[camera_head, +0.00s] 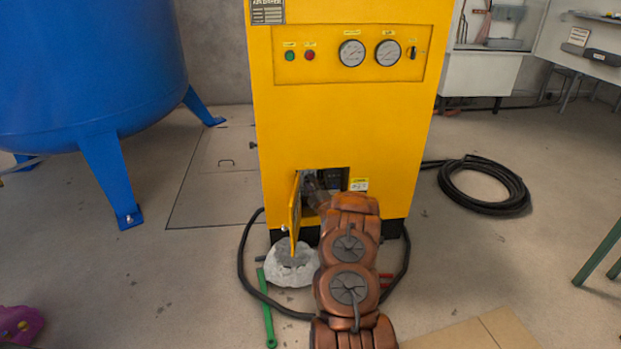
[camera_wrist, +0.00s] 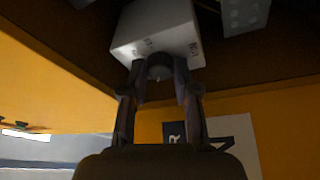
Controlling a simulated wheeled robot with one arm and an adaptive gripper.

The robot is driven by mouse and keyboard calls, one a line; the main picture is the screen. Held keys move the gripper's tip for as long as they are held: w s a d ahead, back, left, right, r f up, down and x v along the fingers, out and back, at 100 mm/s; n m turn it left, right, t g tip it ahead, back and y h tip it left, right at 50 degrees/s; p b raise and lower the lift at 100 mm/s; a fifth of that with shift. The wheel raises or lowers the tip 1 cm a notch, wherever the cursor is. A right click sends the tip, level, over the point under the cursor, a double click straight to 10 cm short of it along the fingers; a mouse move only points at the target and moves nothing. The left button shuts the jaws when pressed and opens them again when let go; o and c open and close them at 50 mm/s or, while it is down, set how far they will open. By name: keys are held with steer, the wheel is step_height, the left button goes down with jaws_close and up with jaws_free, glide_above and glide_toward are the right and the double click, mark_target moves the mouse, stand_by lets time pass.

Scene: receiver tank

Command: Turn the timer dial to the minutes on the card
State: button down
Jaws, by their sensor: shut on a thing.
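The timer is a white box (camera_wrist: 158,32) inside the dark opening of the yellow cabinet (camera_head: 345,120). My gripper (camera_wrist: 160,80) is shut on the dial, one finger on each side. In the head view my gripper (camera_head: 316,190) reaches into the opening, and the dial is hidden there. A pale card (camera_wrist: 240,142) shows partly in the wrist view.
The opening's yellow door (camera_head: 295,210) stands open to the left, close to my arm. A black hose (camera_head: 243,265), a green bar (camera_head: 267,310) and a whitish lump (camera_head: 290,268) lie on the floor. A blue tank (camera_head: 90,70) stands left.

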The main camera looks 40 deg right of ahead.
steer(key=n+p, duration=0.2)
steer(key=p, duration=0.2)
steer(key=n+g+p, duration=0.1)
steer(key=n+p, duration=0.1)
steer(key=p, duration=0.3)
steer(key=n+y+p, duration=0.1)
steer(key=n+p, duration=0.1)
steer(key=p, duration=0.2)
steer(key=shift+r+n+g+p, duration=0.3)
steer(key=shift+r, duration=0.05)
steer(key=shift+f+p, duration=0.1)
steer(key=shift+p, duration=0.3)
steer(key=c, duration=0.9)
jaws_free()
steer(key=shift+o, duration=0.2)
steer(key=shift+s, duration=0.1)
steer(key=v, duration=1.1)
steer(key=shift+s, duration=0.4)
